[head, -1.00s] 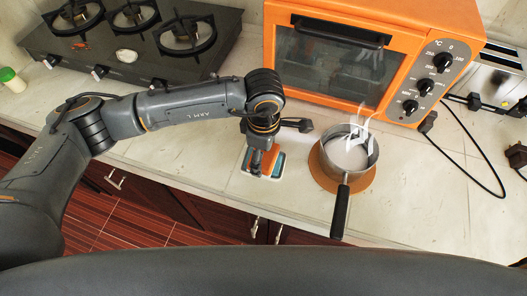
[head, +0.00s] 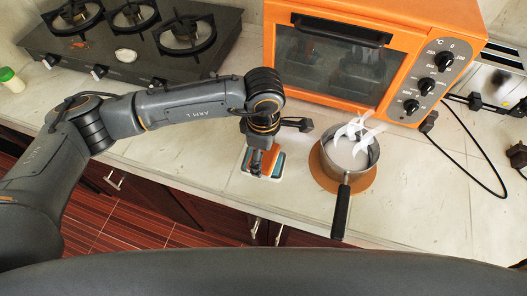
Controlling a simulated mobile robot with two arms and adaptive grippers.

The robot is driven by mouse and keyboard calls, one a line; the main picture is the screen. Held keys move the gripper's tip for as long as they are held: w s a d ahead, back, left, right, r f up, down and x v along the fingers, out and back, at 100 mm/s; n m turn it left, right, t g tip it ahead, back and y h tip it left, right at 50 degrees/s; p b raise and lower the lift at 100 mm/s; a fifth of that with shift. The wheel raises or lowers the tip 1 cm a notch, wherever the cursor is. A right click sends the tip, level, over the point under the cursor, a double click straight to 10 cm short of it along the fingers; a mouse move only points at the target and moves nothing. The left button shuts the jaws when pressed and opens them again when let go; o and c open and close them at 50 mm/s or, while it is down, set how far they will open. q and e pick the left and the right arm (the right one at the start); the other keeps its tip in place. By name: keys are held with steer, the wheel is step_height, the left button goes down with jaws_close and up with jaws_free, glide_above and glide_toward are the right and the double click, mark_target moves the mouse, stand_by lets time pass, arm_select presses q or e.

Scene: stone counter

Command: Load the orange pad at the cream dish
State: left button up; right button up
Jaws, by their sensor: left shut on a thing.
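The orange pad (head: 268,164) shows in the head view, partly hidden by my left gripper (head: 257,171). The gripper points down and is shut on the pad. A small cream dish (head: 264,178) with blue in it lies under and around the pad, near the counter's front edge. The pad is low at the dish; whether it touches the bottom cannot be told. My right gripper does not show.
A steaming pot (head: 346,165) stands on a round brown mat (head: 370,184) to the right, its black handle (head: 340,215) pointing toward the front edge. An orange oven (head: 425,25) stands behind. A black gas hob (head: 140,50) is at the back left.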

arm_select(q)
steer(key=shift+s+f, duration=0.1)
stand_by(0.4)
steer(key=shift+r+p, duration=0.35)
steer(key=shift+r, duration=0.5)
steer(key=shift+r+p, duration=0.8)
steer(key=shift+r, duration=1.95)
